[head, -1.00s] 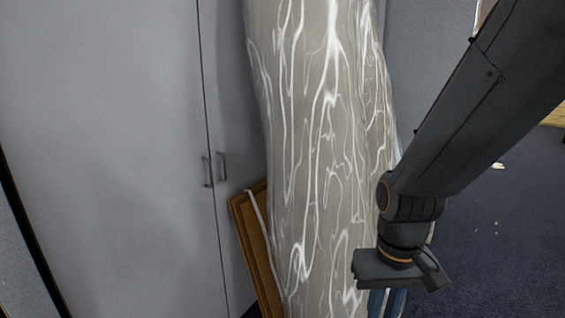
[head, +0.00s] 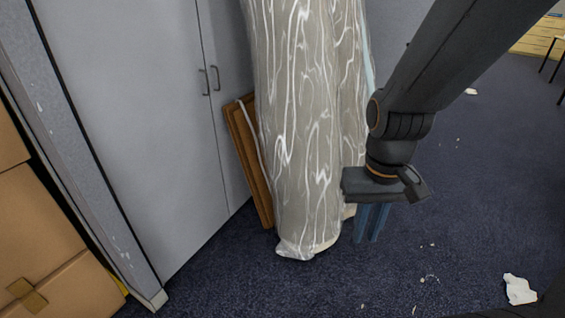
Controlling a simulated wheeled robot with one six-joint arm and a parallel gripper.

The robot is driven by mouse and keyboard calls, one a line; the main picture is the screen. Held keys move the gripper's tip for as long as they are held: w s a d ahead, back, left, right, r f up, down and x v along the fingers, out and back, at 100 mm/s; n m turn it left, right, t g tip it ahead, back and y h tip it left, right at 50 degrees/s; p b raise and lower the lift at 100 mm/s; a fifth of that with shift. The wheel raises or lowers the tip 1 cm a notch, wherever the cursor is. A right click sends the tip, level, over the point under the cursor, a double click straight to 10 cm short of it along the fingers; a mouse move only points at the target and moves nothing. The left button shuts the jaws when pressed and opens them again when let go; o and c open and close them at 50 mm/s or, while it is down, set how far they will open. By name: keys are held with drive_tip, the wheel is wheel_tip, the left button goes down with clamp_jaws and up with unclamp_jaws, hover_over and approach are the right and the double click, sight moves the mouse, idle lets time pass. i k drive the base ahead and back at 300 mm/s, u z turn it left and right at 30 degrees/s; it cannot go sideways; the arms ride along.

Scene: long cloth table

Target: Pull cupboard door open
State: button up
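The cupboard is grey with two tall doors. The left door (head: 130,110) and the right door (head: 225,100) look shut, with a thin seam between them. Each has a small metal bar handle beside the seam: the left handle (head: 204,82) and the right handle (head: 215,78). My gripper (head: 371,238) points down in front of the wrapped roll, well to the right of the handles and touching neither. Its two blue fingers look apart, with nothing seen between them. Part of the right door is hidden behind the roll and a wooden panel.
A tall plastic-wrapped roll (head: 295,130) stands before the right door. A brown wooden panel (head: 247,160) leans between it and the cupboard. Cardboard boxes (head: 60,290) stand at lower left. Carpet (head: 220,285) is clear before the left door. White scraps (head: 519,289) lie at right.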

sight(133, 75)
drive_tip(key=z, duration=0.35)
drive_tip(key=k, duration=0.2)
drive_tip(key=u, duration=1.1)
drive_tip(key=i, duration=1.4)
drive_tip(key=z, duration=0.6)
drive_tip(key=i, duration=0.35)
drive_tip(key=u, duration=1.1)
